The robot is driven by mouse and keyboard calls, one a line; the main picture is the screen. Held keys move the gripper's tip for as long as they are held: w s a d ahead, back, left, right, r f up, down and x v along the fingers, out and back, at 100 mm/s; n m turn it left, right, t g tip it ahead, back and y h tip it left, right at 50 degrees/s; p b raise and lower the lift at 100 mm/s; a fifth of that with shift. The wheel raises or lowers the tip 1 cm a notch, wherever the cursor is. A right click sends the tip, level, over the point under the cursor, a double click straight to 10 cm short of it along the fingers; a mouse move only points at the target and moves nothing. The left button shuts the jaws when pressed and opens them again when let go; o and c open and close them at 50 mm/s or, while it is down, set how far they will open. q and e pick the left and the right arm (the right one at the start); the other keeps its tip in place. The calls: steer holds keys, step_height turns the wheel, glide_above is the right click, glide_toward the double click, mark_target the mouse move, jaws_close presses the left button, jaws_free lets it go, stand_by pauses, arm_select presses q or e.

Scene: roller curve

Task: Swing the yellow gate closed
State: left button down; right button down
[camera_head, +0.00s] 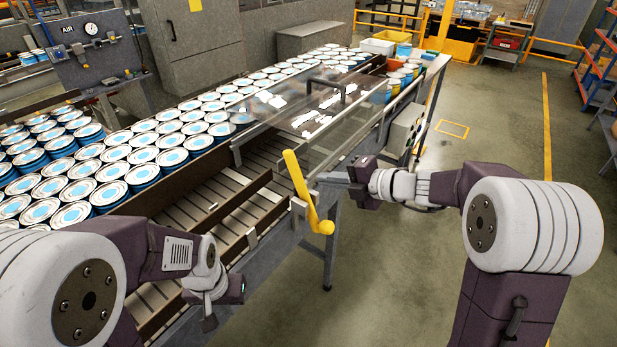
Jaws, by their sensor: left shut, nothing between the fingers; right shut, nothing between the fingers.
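The yellow gate (300,184) is a slim bar at the front edge of the conveyor. It stands tilted, its upper end leaning left and its lower end bent to a rounded knob. My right gripper (326,178) is shut and empty, just right of the bar at mid-height. I cannot tell whether its fingertips touch the bar. My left gripper (208,323) is shut and empty, low over the conveyor's near side and well left of the gate.
Many blue-lidded cans (142,139) crowd the conveyor at left and back. A clear cover (318,122) with a dark handle lies over the conveyor behind the gate. The slatted lane (232,205) beside the gate is empty. Open floor (400,262) lies to the right.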

mark_target(300, 176)
steer(key=x, duration=0.5)
steer(key=shift+w+f, duration=0.15)
steer(key=shift+w, duration=0.05)
steer(key=shift+w+a+f, duration=0.1)
steer(key=shift+w+a, duration=0.15)
steer(key=shift+a+f, duration=0.1)
steer(key=shift+a, duration=0.15)
steer(key=shift+w, duration=0.1)
